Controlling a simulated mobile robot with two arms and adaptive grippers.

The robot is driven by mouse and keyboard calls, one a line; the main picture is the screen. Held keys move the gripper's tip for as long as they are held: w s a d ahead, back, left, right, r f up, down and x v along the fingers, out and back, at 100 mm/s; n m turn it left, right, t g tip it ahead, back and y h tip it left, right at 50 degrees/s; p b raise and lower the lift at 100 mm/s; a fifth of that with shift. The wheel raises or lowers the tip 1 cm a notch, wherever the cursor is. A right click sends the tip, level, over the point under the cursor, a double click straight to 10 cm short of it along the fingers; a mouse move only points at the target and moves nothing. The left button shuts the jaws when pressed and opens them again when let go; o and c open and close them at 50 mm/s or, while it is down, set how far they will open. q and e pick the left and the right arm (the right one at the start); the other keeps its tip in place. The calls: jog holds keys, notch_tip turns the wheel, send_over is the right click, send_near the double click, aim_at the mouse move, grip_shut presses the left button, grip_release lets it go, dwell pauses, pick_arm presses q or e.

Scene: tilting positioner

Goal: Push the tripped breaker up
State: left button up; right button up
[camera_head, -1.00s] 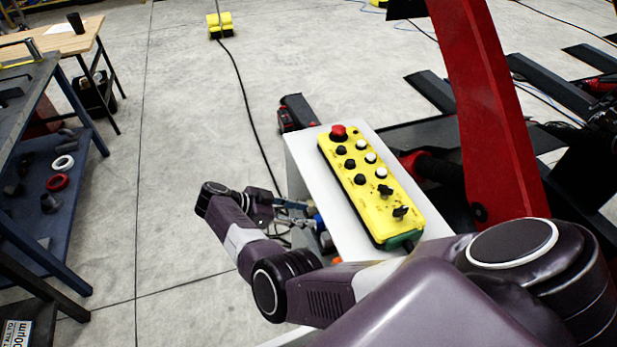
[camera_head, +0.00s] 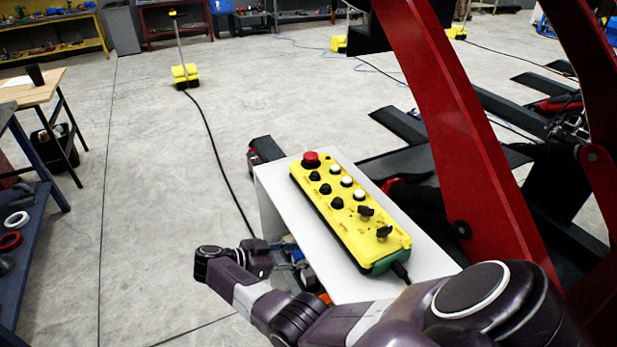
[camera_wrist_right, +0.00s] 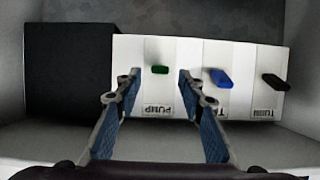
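Three breakers sit side by side on a white panel in the right wrist view. The left one has a green lever (camera_wrist_right: 160,69) above a label reading PUMP, the middle one a blue lever (camera_wrist_right: 220,77), and the right one a black lever (camera_wrist_right: 274,82). The levers sit at slightly different heights; I cannot tell which is tripped. My right gripper (camera_wrist_right: 159,76) is open and empty, its fingers spread on either side of the green lever, with no clear contact. In the head view my right arm reaches to the left side of the white cabinet (camera_head: 276,198); the breakers are hidden there. My left gripper is out of view.
A yellow control pendant (camera_head: 345,208) with a red button lies on the cabinet top. A red machine arm (camera_head: 435,115) rises just right of it. A dark block (camera_wrist_right: 75,72) stands left of the breakers. Open floor lies left of the cabinet.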

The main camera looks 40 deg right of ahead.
jog(key=shift+x, duration=1)
jog(key=shift+f, duration=0.1)
jog(key=shift+c, duration=0.4)
grip_shut()
jog(key=y+p, duration=0.1)
jog(key=p, duration=0.2)
jog(key=r+t+y+p, duration=0.1)
jog(key=p, duration=0.3)
jog(key=d+r+y+p, duration=0.1)
jog(key=y+p, duration=0.1)
jog(key=p, duration=0.2)
jog(key=shift+s, duration=0.1)
jog(key=shift+a, duration=0.1)
